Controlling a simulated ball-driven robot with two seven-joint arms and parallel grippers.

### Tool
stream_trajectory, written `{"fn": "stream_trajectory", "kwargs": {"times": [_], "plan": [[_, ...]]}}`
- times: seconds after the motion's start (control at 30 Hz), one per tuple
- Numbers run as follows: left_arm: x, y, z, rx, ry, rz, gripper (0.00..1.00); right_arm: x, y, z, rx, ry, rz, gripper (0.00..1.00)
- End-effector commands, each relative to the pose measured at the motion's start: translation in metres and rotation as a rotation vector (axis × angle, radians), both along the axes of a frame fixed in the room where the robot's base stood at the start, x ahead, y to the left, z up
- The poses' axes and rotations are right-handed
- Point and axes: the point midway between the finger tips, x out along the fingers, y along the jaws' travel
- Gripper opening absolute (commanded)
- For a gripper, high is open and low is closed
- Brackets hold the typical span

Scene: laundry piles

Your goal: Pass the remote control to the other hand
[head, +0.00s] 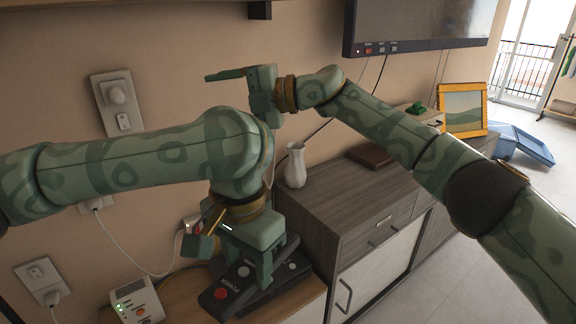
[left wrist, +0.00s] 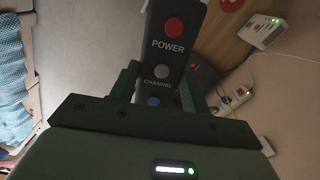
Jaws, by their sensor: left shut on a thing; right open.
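The remote control (head: 222,294) is dark, with a red button marked POWER at its near end. My left gripper (head: 236,262) is shut on it, low over the wooden surface. In the left wrist view the remote (left wrist: 168,62) sticks out between the fingers, showing red, grey and blue buttons. Whether it touches the surface I cannot tell. My right gripper (head: 240,90) is open and empty, above and apart from the remote, in front of the wall. One finger points left; the other is not clearly visible.
A dark object with a pale button (head: 292,267) lies beside the remote. A white box with green lights (head: 135,300) stands at left. A grey wood cabinet (head: 335,215) with a white vase (head: 295,166) is at right. Sockets (head: 116,98) and cables line the wall. A screen (head: 415,25) hangs above.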

Motion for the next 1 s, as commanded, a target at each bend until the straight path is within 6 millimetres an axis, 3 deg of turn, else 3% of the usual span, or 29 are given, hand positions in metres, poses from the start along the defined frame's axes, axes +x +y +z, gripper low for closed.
{"fn": "stream_trajectory", "kwargs": {"times": [0.03, 0.13, 0.3, 0.4, 0.53, 0.73, 1.0], "plan": [[0.0, 0.0, 0.001, -0.001, -0.001, 0.0, 0.21, -0.022, 0.003, 0.013, -0.155, -0.021, 0.073, 0.73], [0.0, 0.0, 0.001, -0.001, -0.001, 0.0, 0.21, -0.054, -0.011, 0.003, -0.476, 0.054, 0.143, 0.73], [0.0, 0.0, 0.0, -0.001, -0.001, 0.0, 0.21, -0.088, -0.067, -0.05, -0.912, 0.38, 0.09, 0.73], [0.0, 0.0, 0.0, 0.0, 0.0, 0.0, 0.21, -0.106, -0.091, -0.069, -1.053, 0.578, 0.03, 0.73], [0.0, 0.0, 0.0, 0.0, 0.0, 0.0, 0.21, -0.124, -0.104, -0.07, -1.127, 0.758, -0.029, 0.73], [0.0, 0.0, 0.0, -0.001, -0.001, 0.0, 0.21, -0.139, -0.105, -0.075, -1.142, 0.882, -0.052, 0.73], [0.0, 0.0, 0.0, -0.001, -0.001, 0.0, 0.21, -0.155, -0.093, -0.123, -1.141, 0.882, -0.049, 0.73]]}}
